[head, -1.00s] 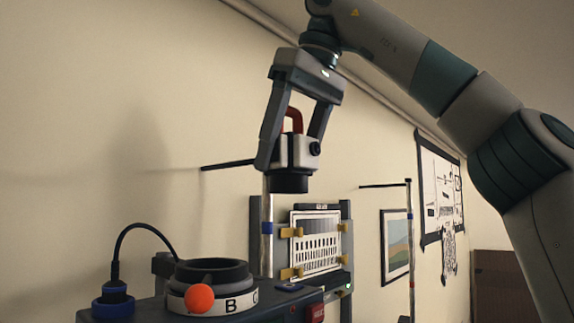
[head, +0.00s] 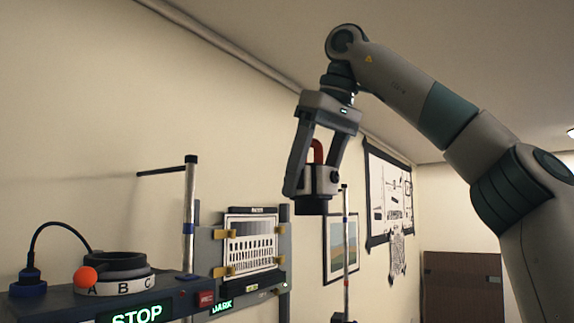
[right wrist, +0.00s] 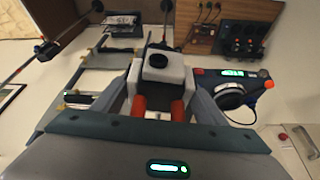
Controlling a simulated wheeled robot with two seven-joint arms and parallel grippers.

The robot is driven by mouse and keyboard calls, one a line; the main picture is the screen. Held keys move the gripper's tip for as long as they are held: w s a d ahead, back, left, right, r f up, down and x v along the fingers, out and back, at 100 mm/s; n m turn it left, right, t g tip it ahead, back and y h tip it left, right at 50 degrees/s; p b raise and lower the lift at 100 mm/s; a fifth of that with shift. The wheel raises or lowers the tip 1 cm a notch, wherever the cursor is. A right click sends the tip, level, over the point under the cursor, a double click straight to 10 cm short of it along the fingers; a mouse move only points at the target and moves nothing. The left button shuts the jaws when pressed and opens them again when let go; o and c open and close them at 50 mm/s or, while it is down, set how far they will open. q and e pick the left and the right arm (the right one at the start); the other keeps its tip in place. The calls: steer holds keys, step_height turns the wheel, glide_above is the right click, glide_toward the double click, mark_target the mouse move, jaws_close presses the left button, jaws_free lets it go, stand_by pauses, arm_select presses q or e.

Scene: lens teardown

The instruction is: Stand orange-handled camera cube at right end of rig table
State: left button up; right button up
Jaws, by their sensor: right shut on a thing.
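The camera cube (head: 321,181) is a white block with a dark round lens end below and an orange-red handle (head: 318,151) on top. My right gripper (head: 313,172) is shut on it and holds it upright in the air, right of the test chart. It also shows in the right wrist view (right wrist: 160,72), between my fingers, with the orange handle on the near side. My left gripper is not in view.
A lettered ring (head: 122,287) with an orange knob (head: 85,280) and a blue plug sit on the rig table. A metal post (head: 189,225) and a framed chart (head: 250,243) stand right of them. A second thin post (head: 346,250) stands below the cube's right side.

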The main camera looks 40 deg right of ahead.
steer(key=w+d+f+m, duration=0.1)
steer(key=d+f, duration=0.5)
steer(key=w+f+m+h, duration=0.25)
steer(key=w+f, duration=0.45)
steer(key=f, duration=0.5)
steer(key=a+f+b, duration=0.5)
steer(key=a+f, duration=0.3)
steer(key=f, duration=0.7)
steer(key=w+a+f+y+b, duration=0.1)
steer(key=a+f+b, duration=0.4)
steer(key=f, duration=1)
steer(key=w+a+f+n+b, duration=0.1)
steer(key=a+f+b, duration=0.4)
steer(key=a+f, duration=0.6)
step_height(320, 180, down, 4)
steer(key=shift+y+b, duration=0.35)
